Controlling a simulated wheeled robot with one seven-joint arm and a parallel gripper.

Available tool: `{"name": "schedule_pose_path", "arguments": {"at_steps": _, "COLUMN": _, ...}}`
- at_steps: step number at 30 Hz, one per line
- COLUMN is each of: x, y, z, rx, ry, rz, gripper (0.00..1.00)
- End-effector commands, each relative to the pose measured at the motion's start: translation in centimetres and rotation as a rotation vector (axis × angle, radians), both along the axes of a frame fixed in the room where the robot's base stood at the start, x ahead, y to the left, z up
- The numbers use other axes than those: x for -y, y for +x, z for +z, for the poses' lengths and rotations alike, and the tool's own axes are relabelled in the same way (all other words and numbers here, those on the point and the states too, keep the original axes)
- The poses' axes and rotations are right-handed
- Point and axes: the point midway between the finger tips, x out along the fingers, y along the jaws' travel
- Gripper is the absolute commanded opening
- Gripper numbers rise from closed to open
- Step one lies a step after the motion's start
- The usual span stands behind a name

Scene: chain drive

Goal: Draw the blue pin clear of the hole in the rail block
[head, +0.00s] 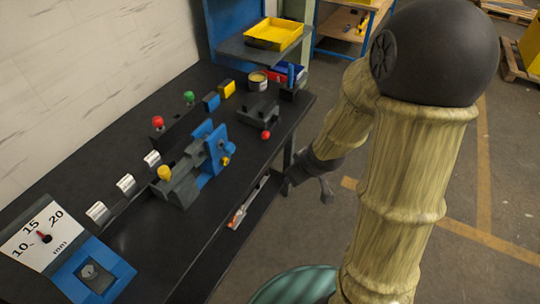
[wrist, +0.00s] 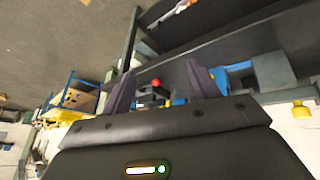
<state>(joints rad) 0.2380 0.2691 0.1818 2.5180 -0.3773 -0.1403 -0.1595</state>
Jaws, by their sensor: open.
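A blue upright pin (head: 291,75) stands in a small dark block (head: 290,92) near the table's far right corner. I cannot tell how deep it sits, and its hole is hidden. A dark grey block with rails (head: 258,108) lies just left of it, with a red knob (head: 265,135) at its front. My gripper (head: 307,190) is open and empty, off the table's right edge and well apart from the pin. In the wrist view, the open fingers (wrist: 163,88) frame the red knob (wrist: 155,83) in the distance; I cannot make out the pin there.
Red and green knobs (head: 158,122) line the back. A dial gauge (head: 45,240) is at lower left. A yellow tray (head: 274,33) sits on a shelf behind.

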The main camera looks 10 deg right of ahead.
Motion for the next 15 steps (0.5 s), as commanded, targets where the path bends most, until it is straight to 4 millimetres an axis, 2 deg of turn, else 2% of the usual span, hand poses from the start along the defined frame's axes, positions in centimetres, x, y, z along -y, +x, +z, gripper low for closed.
{"name": "schedule_pose_path", "arguments": {"at_steps": 3, "x": -1.3, "y": 2.8, "z": -1.6, "rx": 0.120, "ry": 0.049, "rz": 0.191, "gripper": 0.61}}
{"name": "schedule_pose_path", "arguments": {"at_steps": 6, "x": -3.2, "y": 4.6, "z": -2.1, "rx": 0.249, "ry": 0.123, "rz": 0.341, "gripper": 0.61}}
{"name": "schedule_pose_path", "arguments": {"at_steps": 10, "x": -5.6, "y": 5.8, "z": -1.4, "rx": 0.430, "ry": 0.241, "rz": 0.491, "gripper": 0.61}}
{"name": "schedule_pose_path", "arguments": {"at_steps": 15, "x": -7.1, "y": 6.2, "z": 0.2, "rx": 0.589, "ry": 0.341, "rz": 0.578, "gripper": 0.61}}
